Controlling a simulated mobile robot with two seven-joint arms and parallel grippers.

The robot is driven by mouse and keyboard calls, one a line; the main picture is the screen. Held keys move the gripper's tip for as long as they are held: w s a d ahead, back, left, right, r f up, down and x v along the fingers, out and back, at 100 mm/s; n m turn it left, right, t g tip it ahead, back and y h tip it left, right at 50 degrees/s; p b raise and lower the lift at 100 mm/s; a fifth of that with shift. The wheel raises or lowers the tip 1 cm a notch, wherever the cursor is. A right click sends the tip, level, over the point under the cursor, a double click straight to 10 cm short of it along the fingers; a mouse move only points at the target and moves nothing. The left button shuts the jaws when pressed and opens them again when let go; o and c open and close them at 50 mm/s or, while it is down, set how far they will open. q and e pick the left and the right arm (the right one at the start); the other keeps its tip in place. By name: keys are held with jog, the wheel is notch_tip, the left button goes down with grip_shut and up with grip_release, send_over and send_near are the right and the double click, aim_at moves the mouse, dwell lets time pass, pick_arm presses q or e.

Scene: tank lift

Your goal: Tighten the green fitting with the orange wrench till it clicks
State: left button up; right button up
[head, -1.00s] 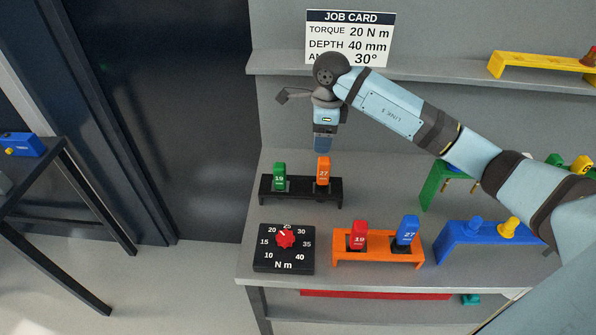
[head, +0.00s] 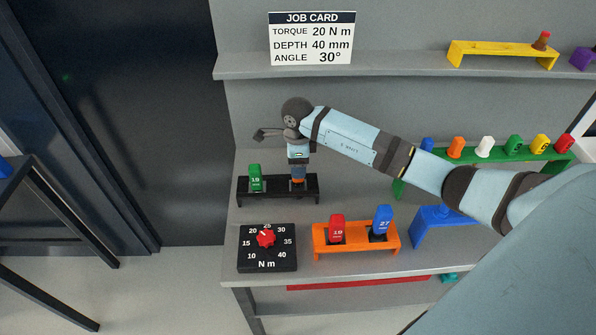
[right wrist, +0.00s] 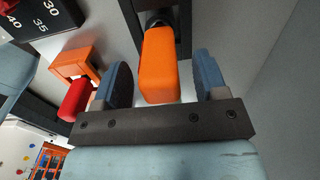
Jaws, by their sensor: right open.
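The orange wrench (head: 298,180) stands upright in the right slot of a black rack (head: 283,197) on the bench. My right gripper (head: 298,168) is above it, pointing down. In the right wrist view the orange handle (right wrist: 160,62) lies between the two open blue fingers, with a gap showing on each side. A green-handled tool marked 19 (head: 255,180) stands in the rack's left slot. A green piece (head: 515,145) is on a green stand at the right; I cannot tell if it is the fitting. My left gripper is out of view.
A torque dial (head: 267,260) with a red knob sits in front of the black rack. An orange rack (head: 325,250) with red and blue handles is to its right. A job card (head: 311,55) reads 20 N m. A yellow stand (head: 480,50) is on the shelf.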

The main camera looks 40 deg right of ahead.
jog(key=shift+f, duration=0.85)
jog(key=c, duration=1.2)
jog(key=shift+r, duration=0.1)
